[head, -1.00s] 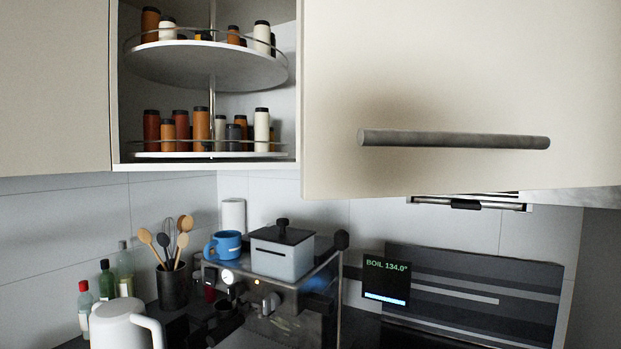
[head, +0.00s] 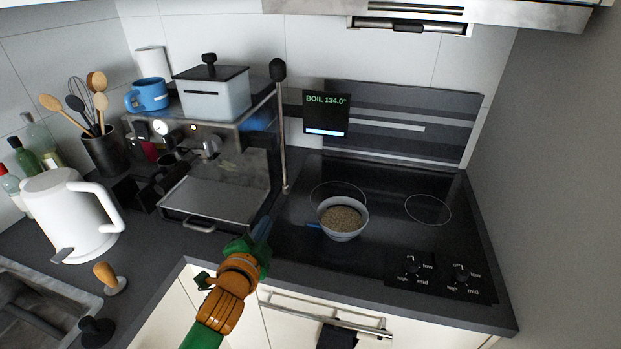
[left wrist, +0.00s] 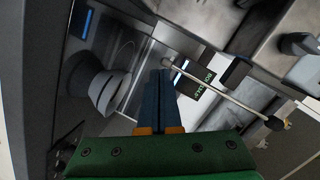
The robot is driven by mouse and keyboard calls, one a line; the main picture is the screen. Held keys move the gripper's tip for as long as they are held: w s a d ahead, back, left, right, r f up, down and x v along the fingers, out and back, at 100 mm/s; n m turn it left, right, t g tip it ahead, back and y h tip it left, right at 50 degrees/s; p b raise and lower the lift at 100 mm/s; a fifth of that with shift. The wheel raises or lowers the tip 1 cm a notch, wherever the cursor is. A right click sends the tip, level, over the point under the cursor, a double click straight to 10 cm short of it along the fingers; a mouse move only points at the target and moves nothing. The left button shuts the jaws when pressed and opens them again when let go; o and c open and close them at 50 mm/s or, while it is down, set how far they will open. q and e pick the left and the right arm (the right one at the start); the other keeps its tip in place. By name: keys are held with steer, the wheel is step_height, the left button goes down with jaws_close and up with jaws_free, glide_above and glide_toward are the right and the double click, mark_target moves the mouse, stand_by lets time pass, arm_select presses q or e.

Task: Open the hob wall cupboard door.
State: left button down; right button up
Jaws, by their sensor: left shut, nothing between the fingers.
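The hob wall cupboard door and its bar handle are outside both present views. Only the steel extractor hood (head: 540,12) shows along the top of the head view. My left gripper (head: 262,231) is low, above the counter's front edge, between the coffee machine and the hob. Its dark blue fingers point up and away from me. In the left wrist view the fingers (left wrist: 160,98) are together with nothing between them. My right gripper is in neither view.
The coffee machine (head: 232,190), with a thin upright wand (head: 283,130), stands close to my left gripper. A white kettle (head: 68,212) is at left. A wall display (head: 326,113) reads BOIL 134.0°.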

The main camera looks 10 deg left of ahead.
arm_select(q)
steer(key=w+d+r+m+t+h, duration=0.1)
steer(key=w+r+m+t+h, duration=0.1)
steer(key=r+m+h, duration=0.5)
steer(key=w+d+r+m+t+h, duration=0.1)
steer(key=d+r+m+t+h, duration=0.15)
steer(key=r+m, duration=0.95)
steer(key=w+d+r+m+t+h, duration=0.15)
steer(key=r+m+h, duration=0.4)
steer(key=r, duration=0.65)
steer(key=s+r+m+g+h, duration=0.35)
steer(key=r+m+g, duration=0.3)
steer(key=m, duration=0.75)
steer(key=s+r+m+g+h, duration=0.2)
steer(key=s+r+m+g, duration=0.4)
steer(key=m, duration=0.7)
steer(key=s+a+m+g+y, duration=0.1)
steer(key=s+a+m+y, duration=0.2)
steer(key=s+a+m, duration=0.15)
steer(key=w+d, duration=0.2)
steer(key=d, duration=0.9)
steer(key=shift+f, duration=0.3)
